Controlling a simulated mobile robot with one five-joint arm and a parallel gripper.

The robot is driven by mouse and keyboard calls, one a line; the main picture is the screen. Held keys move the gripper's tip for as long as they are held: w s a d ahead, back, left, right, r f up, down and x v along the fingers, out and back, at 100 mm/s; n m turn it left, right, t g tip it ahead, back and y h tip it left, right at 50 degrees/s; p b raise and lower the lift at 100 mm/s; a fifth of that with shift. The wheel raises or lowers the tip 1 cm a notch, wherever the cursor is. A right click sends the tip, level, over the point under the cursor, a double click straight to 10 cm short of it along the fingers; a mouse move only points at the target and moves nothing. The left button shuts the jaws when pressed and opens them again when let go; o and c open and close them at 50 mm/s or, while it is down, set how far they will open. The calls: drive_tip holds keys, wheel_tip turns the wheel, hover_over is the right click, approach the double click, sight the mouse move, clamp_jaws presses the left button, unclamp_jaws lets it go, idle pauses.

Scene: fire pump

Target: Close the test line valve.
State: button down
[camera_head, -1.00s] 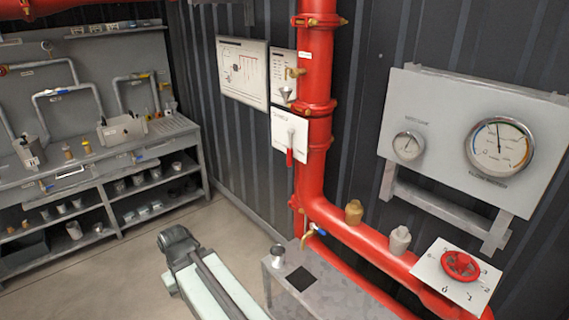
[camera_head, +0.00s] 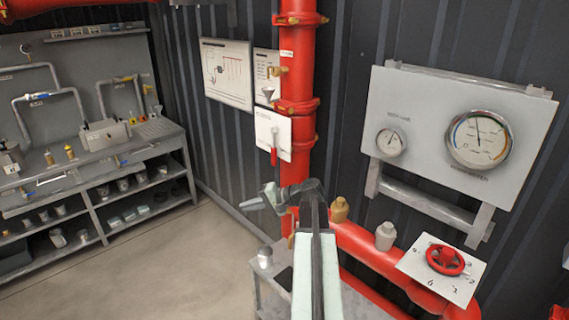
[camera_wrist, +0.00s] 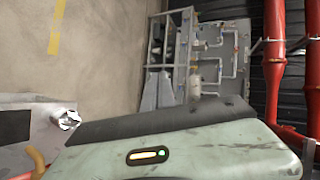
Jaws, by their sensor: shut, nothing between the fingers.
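In the head view, my arm reaches up from the bottom edge, and my gripper (camera_head: 250,204) is at its far end, pointing left in front of the red riser. It looks shut and empty. I cannot read any label that names the test line valve. A red lever (camera_head: 273,157) hangs down on a white plate on the riser, above my gripper and apart from it. A red handwheel (camera_head: 446,261) sits on a white numbered plate at lower right. The low brass valve with a blue handle is hidden behind my arm now.
A small table with a metal cup (camera_head: 265,257) stands below my arm; the cup also shows in the wrist view (camera_wrist: 66,119). A gauge panel (camera_head: 400,95) is at right. A workbench (camera_head: 105,170) lines the left wall. The floor (camera_head: 180,260) between is clear.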

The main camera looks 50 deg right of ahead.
sight(276, 158)
drive_tip(key=s+d+r+m+t+h, duration=0.1)
drive_tip(key=s+d+r+t, duration=0.1)
drive_tip(key=d, duration=0.5)
drive_tip(key=s+d+r+m+t+h, duration=0.1)
drive_tip(key=s+d+r+m+t, duration=0.1)
drive_tip(key=s+d+r, duration=0.2)
drive_tip(key=s+d+r+m+t+h, duration=0.2)
drive_tip(key=s+d, duration=0.4)
drive_tip(key=d, duration=0.4)
drive_tip(key=shift+s+r, duration=0.3)
drive_tip(key=shift+r, duration=0.4)
drive_tip(key=shift+w, duration=0.15)
drive_tip(key=w, duration=0.4)
drive_tip(key=w+a, duration=0.1)
drive_tip(key=w, duration=0.4)
drive_tip(key=w+a, duration=0.1)
drive_tip(key=w, duration=0.3)
drive_tip(key=shift+w, duration=0.4)
